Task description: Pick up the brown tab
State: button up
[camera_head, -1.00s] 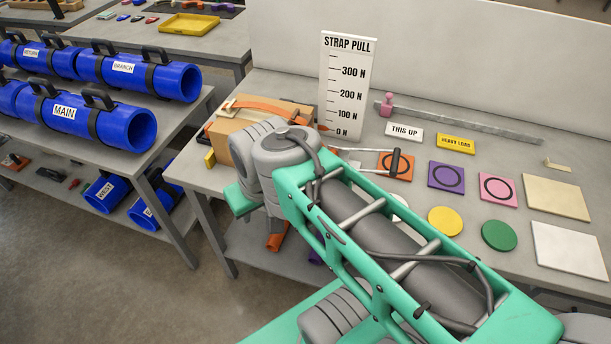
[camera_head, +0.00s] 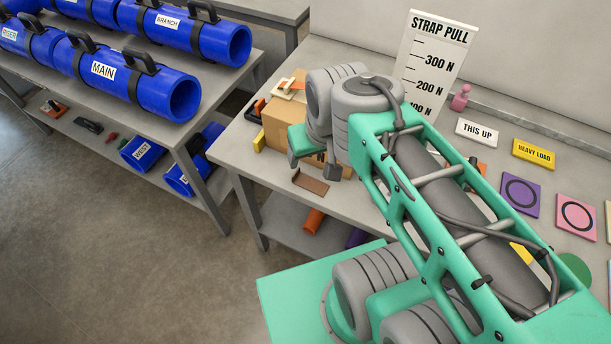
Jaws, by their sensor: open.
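The brown tab (camera_head: 311,182) is a small flat piece lying on the grey workbench near its front edge, in front of the cardboard box. My gripper (camera_head: 332,174) is partly visible at the end of my green and grey arm, just right of the tab and pointing down. It is open, and nothing shows between its fingers. The wrist hides part of it, and I cannot tell its exact height above the bench.
A cardboard box (camera_head: 283,128) with an orange strap stands behind the tab, partly behind my wrist. A strap pull board (camera_head: 433,62) stands farther back. A rack with blue pipes (camera_head: 165,90) is at left, across a floor gap.

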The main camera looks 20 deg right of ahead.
aim_at(306, 181)
jog(key=u, duration=0.45)
jog(key=k, duration=1.15)
jog(key=u, duration=1.35)
jog(key=i, duration=1.45)
jog(key=z, duration=0.6)
